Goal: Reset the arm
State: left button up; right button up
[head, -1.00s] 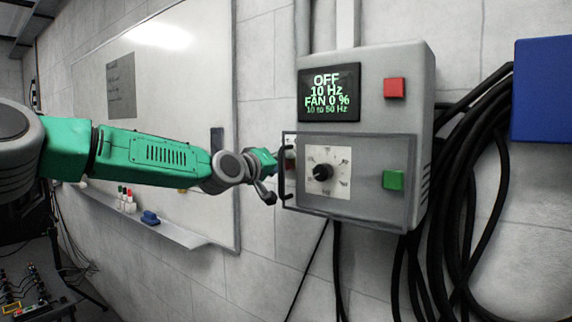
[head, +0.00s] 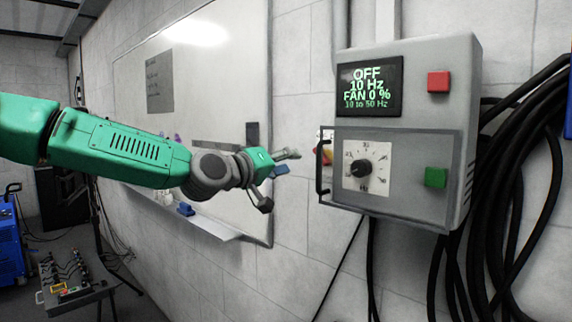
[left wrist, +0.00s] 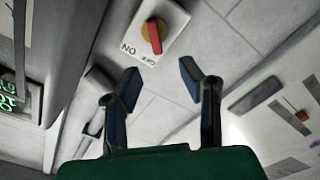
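My left arm reaches in from the left in the head view. Its gripper (head: 279,178) is in the air left of the grey control box (head: 455,140), apart from it. In the left wrist view its two fingers (left wrist: 160,82) are spread with nothing between them. A red switch knob (left wrist: 153,36) on a white plate lies beyond the fingertips there; in the head view the knob (head: 326,153) shows just left of the box. My right gripper is not in view.
The box has a screen (head: 369,87) reading OFF, 10 Hz and FAN 0 %, a red button (head: 438,81), a green button (head: 436,177), and a clear cover with a black handle (head: 320,168) over a dial (head: 362,168). Black cables (head: 515,190) hang right; a whiteboard (head: 215,90) is left.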

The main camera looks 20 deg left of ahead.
pick_arm(q)
jog(key=shift+s, duration=0.3)
jog(key=shift+d, duration=0.1)
